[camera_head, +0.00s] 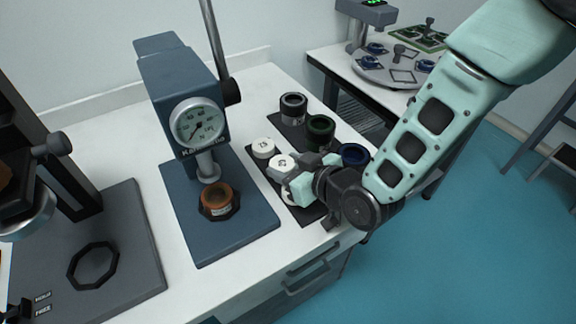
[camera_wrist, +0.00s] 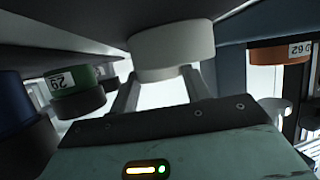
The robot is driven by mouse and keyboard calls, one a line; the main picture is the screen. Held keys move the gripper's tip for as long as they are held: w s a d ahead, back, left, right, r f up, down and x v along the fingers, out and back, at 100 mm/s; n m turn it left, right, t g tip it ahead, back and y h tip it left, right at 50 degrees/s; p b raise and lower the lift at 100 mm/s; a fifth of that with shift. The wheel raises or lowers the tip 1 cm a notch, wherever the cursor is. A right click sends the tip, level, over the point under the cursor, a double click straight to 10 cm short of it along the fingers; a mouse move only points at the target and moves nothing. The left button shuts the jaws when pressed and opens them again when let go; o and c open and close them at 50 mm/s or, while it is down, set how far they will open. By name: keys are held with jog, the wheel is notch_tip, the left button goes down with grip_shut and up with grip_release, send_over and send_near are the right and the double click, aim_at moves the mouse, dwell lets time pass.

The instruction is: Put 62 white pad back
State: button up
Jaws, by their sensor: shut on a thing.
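My gripper (camera_head: 286,174) reaches in from the right over the dark mat (camera_head: 313,214) and is shut on a white round pad (camera_head: 282,163). The held pad also shows in the wrist view (camera_wrist: 172,50), between the two fingers, close to the mat. Its printed number is too small to read surely. Another white pad (camera_head: 263,147) stands behind it on the mat. A third white pad (camera_head: 288,197) is at the front, partly hidden by my gripper. I cannot tell whether the held pad touches the mat.
A blue press with a dial gauge (camera_head: 198,124) stands left, with an orange ring (camera_head: 217,197) on its base. A black cup (camera_head: 293,106), a green cup (camera_head: 320,131) and a blue cup (camera_head: 354,155) stand close behind and right of my gripper. The bench's front edge is near.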

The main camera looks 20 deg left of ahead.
jog(key=o, duration=1.1)
jog(key=shift+f, duration=0.15)
jog(key=shift+c, duration=0.2)
jog(key=shift+r+p, duration=0.35)
jog(key=shift+p, duration=0.05)
jog(key=v, duration=0.8)
jog(key=b+v, duration=0.1)
jog(key=v, duration=0.3)
jog(key=shift+r, duration=0.3)
jog(key=shift+d, duration=0.1)
